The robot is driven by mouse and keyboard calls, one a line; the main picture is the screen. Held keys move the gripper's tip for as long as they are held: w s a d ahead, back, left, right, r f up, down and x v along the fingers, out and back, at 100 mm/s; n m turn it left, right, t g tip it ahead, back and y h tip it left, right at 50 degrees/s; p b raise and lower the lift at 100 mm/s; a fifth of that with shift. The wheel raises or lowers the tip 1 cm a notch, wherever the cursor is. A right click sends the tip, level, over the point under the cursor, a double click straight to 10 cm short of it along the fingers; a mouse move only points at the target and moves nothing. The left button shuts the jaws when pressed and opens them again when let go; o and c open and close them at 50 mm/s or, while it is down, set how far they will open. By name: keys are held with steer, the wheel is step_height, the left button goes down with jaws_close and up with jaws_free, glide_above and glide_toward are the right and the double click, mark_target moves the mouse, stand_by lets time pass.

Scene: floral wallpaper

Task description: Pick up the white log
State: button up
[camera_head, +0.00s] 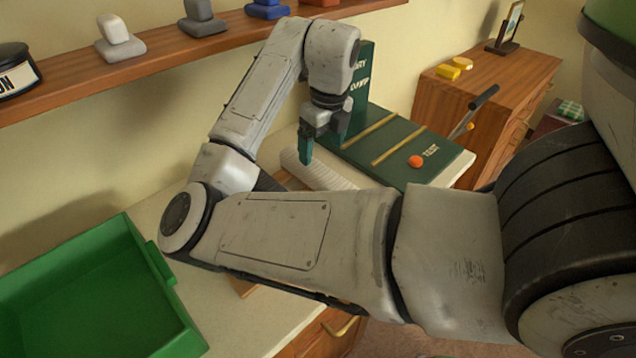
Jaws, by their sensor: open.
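A white, ribbed, log-like piece (318,174) lies on the pale counter, just left of the green board. My forearm hides its lower right end. My gripper (312,143) points down just above it, with a dark green finger on the near side. The jaws are open and nothing shows between them. I cannot tell whether the fingertips touch the log.
The green board (395,146) with yellow bars, an orange button (415,161) and an upright back panel stands right of the gripper. A green tray (112,290) stands at lower left. A wooden shelf (160,62) with small blocks runs above. A wooden cabinet (480,95) stands behind right.

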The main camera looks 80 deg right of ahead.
mark_target(319, 167)
steer(key=f, duration=0.6)
steer(key=w+f, duration=0.1)
steer(key=f, duration=0.2)
steer(key=shift+d+f, duration=0.1)
steer(key=shift+f, duration=0.2)
steer(key=shift+c, duration=0.2)
steer(key=c, duration=1.3)
steer(key=shift+r, duration=0.1)
